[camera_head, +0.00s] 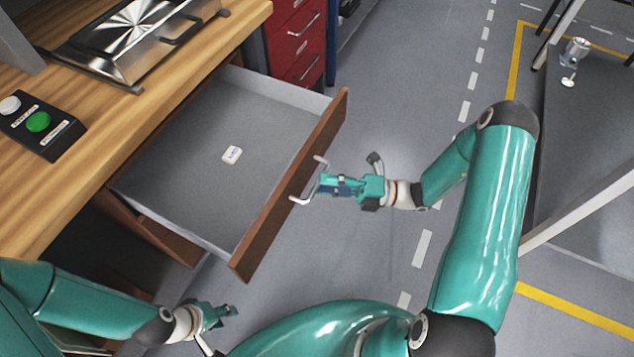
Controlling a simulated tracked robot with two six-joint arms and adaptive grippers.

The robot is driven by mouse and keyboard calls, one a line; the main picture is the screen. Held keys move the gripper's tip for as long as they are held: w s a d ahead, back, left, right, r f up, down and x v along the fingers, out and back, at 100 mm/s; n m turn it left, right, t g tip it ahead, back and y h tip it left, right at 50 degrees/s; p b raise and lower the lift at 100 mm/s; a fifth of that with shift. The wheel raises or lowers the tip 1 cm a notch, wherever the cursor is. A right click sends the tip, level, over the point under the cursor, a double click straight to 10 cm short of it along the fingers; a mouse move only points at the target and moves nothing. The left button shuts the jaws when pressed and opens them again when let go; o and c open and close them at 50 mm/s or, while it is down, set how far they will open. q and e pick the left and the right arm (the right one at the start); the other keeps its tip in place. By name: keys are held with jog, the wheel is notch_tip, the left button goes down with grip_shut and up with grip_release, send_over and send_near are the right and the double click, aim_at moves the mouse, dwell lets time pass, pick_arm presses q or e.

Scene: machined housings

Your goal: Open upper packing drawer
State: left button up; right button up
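The upper packing drawer (190,165) is pulled well out from under the wooden bench, and its grey inside shows. Its brown wooden front (292,190) carries a pale bar handle (307,182). My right gripper (322,184) is at this handle, with its fingertips right by the bar. I cannot tell whether the fingers are closed around it. A small white labelled piece (231,155) lies on the drawer floor. My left gripper (232,310) hangs low, in front of the drawer and apart from it; its finger opening is too small to tell.
The wooden bench top (150,110) holds a metal fixture (130,40) and a black button box (40,125) with green and white buttons. A red drawer cabinet (297,40) stands behind. A dark table (585,130) is at the right. Grey floor between is clear.

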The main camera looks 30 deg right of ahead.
jog(key=v, duration=0.9)
jog(key=shift+s+d+f, duration=0.1)
jog(key=shift+s+d, duration=0.05)
